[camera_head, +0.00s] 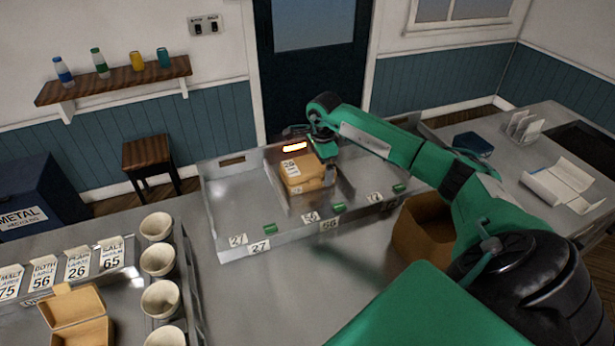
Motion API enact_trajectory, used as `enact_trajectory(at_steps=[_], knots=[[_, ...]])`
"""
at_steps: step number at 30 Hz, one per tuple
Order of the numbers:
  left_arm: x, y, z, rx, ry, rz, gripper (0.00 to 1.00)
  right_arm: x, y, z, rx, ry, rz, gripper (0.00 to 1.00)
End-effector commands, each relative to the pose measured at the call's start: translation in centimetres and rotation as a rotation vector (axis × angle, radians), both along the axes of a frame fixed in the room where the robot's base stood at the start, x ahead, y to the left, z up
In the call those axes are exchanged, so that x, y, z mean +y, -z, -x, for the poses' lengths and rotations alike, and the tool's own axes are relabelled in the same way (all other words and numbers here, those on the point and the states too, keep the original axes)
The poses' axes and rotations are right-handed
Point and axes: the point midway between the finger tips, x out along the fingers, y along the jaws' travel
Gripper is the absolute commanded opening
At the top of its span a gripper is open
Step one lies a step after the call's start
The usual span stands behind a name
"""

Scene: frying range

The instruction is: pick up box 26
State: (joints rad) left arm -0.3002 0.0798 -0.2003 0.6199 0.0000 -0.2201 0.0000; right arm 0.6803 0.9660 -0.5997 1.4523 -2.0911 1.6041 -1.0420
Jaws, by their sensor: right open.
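A tan cardboard box (303,168) with a white label sits in the middle compartment of the grey metal tray (235,256). The label seems to read 26, but the print is small. The box appears to lie on another tan box, which I cannot separate clearly. My right gripper (316,150) is over the box's far right part, pointing down, open and with nothing seen in it. I cannot tell whether its fingers touch the box. My left gripper is not in view.
The tray has low walls, dividers, number labels and green tags. An open brown carton (422,232) stands right of the tray, under my right arm. Several pale cups (158,260) and an open tan box (78,320) are at left. The counter before the tray is clear.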

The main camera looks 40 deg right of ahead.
Motion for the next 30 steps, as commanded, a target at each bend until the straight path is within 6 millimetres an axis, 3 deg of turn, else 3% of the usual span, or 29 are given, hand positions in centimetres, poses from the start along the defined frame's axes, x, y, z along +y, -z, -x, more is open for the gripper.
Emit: enact_trajectory(at_steps=[1,6,9,20,26,30], knots=[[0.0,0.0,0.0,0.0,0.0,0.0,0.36,0.0,0.0,0.0,0.0,0.0,0.0,1.0],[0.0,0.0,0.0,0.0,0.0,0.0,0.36,0.0,0.0,0.0,0.0,0.0,0.0,0.67],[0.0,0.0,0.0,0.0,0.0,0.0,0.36,0.0,-0.1,0.0,-0.001,0.0,0.0,0.53],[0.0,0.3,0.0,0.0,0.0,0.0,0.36,0.0,-0.7,-0.1,-0.003,0.0,0.001,0.53],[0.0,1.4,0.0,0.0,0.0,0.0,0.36,0.0,-2.9,-0.1,-0.006,0.0,0.001,0.53],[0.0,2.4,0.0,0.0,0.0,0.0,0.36,-0.1,-5.6,-0.1,-0.007,0.0,0.001,0.53]])
